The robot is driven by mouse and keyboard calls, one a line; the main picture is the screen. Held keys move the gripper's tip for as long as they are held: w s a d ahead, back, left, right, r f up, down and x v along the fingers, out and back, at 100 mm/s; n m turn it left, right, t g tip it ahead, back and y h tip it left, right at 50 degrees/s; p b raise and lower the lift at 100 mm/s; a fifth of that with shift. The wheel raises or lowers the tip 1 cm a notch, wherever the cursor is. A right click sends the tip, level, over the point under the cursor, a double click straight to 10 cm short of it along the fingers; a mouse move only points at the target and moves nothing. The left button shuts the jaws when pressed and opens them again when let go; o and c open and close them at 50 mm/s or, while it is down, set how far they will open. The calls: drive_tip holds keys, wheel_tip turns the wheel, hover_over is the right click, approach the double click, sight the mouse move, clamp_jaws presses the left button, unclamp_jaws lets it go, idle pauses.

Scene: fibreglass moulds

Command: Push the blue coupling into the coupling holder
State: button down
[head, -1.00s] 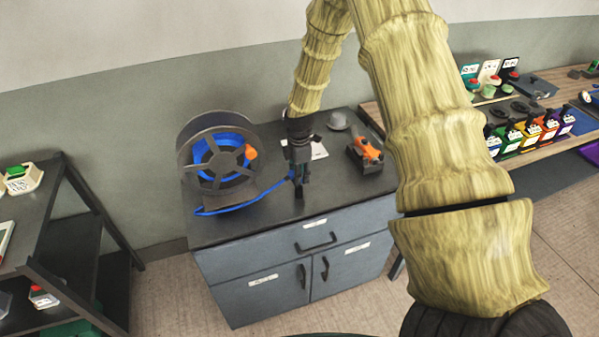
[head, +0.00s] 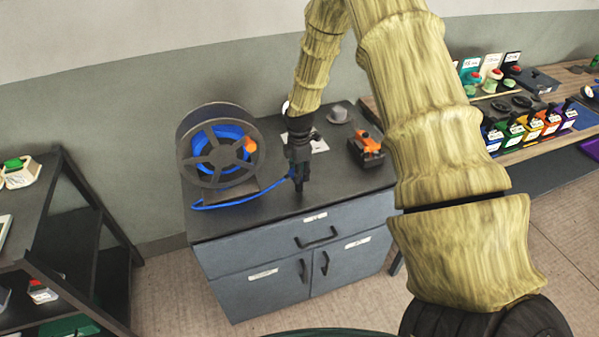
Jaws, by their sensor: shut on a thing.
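My gripper (head: 300,183) points down over the front middle of the dark cabinet top. It is shut at the free end of a blue hose (head: 236,202), where the blue coupling is. Only a small bit of blue shows at the left side of the fingers, so the coupling's shape and tilt are hidden. The hose runs left from my gripper and curves back to the reel (head: 217,150). I cannot make out the coupling holder; it may be hidden behind my gripper.
A white sheet lies behind the gripper. A dark shelf (head: 72,190) is at left, and a bench with colourful bottles (head: 530,125) at right.

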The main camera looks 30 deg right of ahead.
drive_tip(key=shift+d+f+t+y, duration=0.1)
drive_tip(key=shift+d+t+y, duration=0.1)
drive_tip(key=shift+y, duration=0.45)
drive_tip(key=shift+d+t+y, duration=0.1)
drive_tip(key=shift+t+y, duration=0.1)
drive_tip(key=shift+y, duration=0.45)
drive_tip(key=shift+y+b, duration=0.4)
drive_tip(key=shift+b, duration=0.05)
drive_tip(key=shift+w+d+t+y+b, duration=0.1)
drive_tip(key=shift+d+t+y+b, duration=0.2)
drive_tip(key=shift+d+y+b, duration=0.1)
drive_tip(key=shift+a, duration=0.1)
drive_tip(key=shift+s+a, duration=0.3)
drive_tip(key=shift+s, duration=0.1)
drive_tip(key=shift+d+b, duration=0.2)
drive_tip(key=shift+b, duration=0.1)
drive_tip(key=shift+s+a, duration=0.1)
drive_tip(key=shift+a, duration=0.1)
drive_tip(key=shift+d, duration=0.3)
